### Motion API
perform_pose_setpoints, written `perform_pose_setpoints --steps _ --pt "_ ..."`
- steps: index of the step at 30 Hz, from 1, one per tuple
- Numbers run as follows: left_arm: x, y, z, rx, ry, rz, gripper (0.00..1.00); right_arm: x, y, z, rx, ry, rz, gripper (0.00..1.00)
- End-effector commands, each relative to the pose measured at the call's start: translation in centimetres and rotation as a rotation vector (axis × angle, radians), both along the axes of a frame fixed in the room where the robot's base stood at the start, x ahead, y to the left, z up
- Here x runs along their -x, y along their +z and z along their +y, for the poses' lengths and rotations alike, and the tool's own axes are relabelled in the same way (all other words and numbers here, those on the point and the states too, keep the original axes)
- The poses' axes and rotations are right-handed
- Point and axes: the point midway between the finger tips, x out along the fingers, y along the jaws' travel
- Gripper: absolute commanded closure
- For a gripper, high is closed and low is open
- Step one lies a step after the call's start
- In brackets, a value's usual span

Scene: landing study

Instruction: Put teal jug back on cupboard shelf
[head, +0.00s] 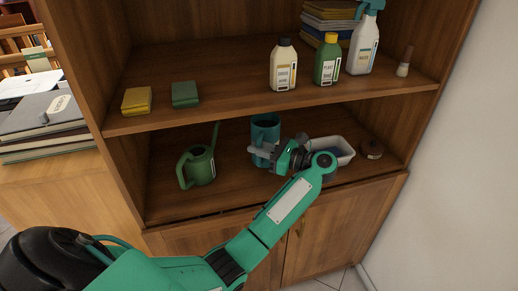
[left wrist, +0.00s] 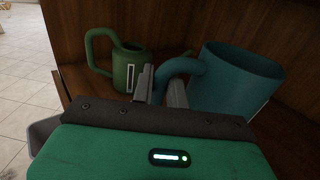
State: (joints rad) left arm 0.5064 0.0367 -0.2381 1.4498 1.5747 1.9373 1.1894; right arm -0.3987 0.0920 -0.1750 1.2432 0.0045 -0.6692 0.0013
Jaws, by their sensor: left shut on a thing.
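The teal jug (head: 265,127) is inside the lower compartment of the wooden cupboard (head: 215,115), near its middle. It looks upright; I cannot tell whether its base touches the lower shelf (head: 225,198). My left gripper (head: 262,155) reaches in from the front and covers the jug's lower part in the head view. In the left wrist view my left gripper (left wrist: 161,88) is shut on the handle of the teal jug (left wrist: 235,80), with the handle between its fingers. My right gripper is not in view.
A green watering can (head: 197,166) stands left of the jug. A white tub (head: 337,150) and a small brown pot (head: 372,148) are to the right. The upper shelf holds bottles, including a green one (head: 327,60), and yellow (head: 137,100) and green (head: 185,94) blocks.

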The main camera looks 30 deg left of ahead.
Motion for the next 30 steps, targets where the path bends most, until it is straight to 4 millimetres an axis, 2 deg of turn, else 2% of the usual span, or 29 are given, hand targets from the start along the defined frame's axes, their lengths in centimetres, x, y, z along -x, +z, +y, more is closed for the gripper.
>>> perform_pose_setpoints --steps 4,14,19,20,22,30 --pt "0.5 -1.4 -0.2 -0.003 0.001 -0.003 1.00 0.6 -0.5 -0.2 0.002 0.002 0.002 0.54" --pt "0.5 -1.7 -0.2 -0.002 0.001 -0.005 1.00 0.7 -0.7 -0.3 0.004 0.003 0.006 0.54" --pt "0.5 -1.7 -0.2 -0.002 0.001 -0.005 1.00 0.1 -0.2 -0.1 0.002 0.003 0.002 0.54" --pt "0.5 -1.8 -0.2 0.001 0.001 0.000 0.79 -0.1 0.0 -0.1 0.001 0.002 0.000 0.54" --pt "0.5 -1.8 -0.2 0.001 0.001 0.000 0.66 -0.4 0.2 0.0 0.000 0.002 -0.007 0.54" --pt "0.5 -1.8 -0.2 0.000 0.001 0.000 0.63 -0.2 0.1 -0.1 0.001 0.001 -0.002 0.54"
